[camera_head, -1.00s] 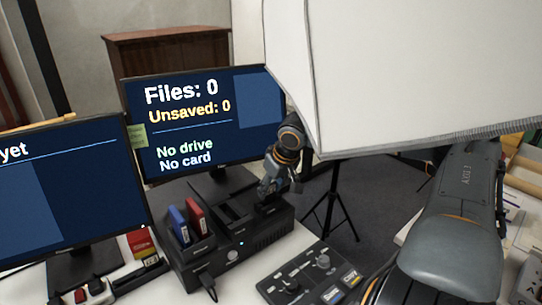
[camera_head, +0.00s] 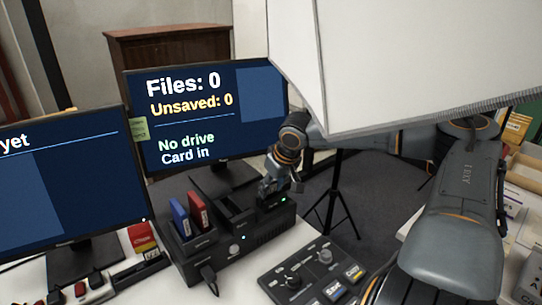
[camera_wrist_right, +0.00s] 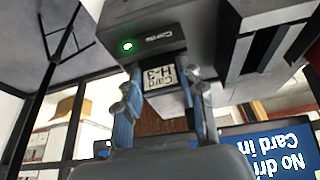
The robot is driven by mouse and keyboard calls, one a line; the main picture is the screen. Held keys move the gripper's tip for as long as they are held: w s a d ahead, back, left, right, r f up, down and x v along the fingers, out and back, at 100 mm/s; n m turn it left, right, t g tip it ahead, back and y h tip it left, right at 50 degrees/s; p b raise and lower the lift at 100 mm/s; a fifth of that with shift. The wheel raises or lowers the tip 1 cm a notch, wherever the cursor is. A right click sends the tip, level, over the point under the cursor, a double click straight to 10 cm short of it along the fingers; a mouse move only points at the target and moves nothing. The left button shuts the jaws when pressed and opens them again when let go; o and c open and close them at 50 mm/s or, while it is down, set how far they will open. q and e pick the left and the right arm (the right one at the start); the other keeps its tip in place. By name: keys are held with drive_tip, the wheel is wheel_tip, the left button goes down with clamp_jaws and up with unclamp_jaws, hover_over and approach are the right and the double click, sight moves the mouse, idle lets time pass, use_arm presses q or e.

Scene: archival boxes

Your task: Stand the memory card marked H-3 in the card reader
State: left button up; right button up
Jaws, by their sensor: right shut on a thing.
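The memory card marked H-3 (camera_wrist_right: 160,76) shows in the right wrist view, between the two fingers of my right gripper (camera_wrist_right: 164,92). One end of it meets the dark card reader (camera_wrist_right: 155,38), where a green light glows. The card reader (camera_head: 283,203) is the right end of the black dock in the head view. My right gripper (camera_head: 272,190) is right at it, shut on the card. How deep the card sits is hidden by the reader body. My left gripper is not in view.
The monitor (camera_head: 205,110) behind the dock reads "No drive" and "Card in". Blue (camera_head: 180,218) and red (camera_head: 198,210) drives stand in the dock's left part. A control panel (camera_head: 312,272) lies in front. A large white softbox (camera_head: 400,60) hangs over my right arm.

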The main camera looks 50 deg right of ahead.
drive_tip(key=o, duration=0.9)
drive_tip(key=shift+a+f, duration=0.1)
drive_tip(key=shift+f, duration=0.1)
drive_tip(key=shift+o, duration=0.2)
drive_tip(key=shift+a+r, duration=0.15)
drive_tip(key=shift+r, duration=0.8)
drive_tip(key=shift+s+r, duration=0.2)
drive_tip(key=shift+r, duration=0.2)
drive_tip(key=shift+s+v, duration=0.15)
drive_tip(key=shift+v, duration=1.25)
drive_tip(key=shift+s+v, duration=0.15)
drive_tip(key=shift+v, duration=1.25)
drive_tip(key=shift+f, duration=0.15)
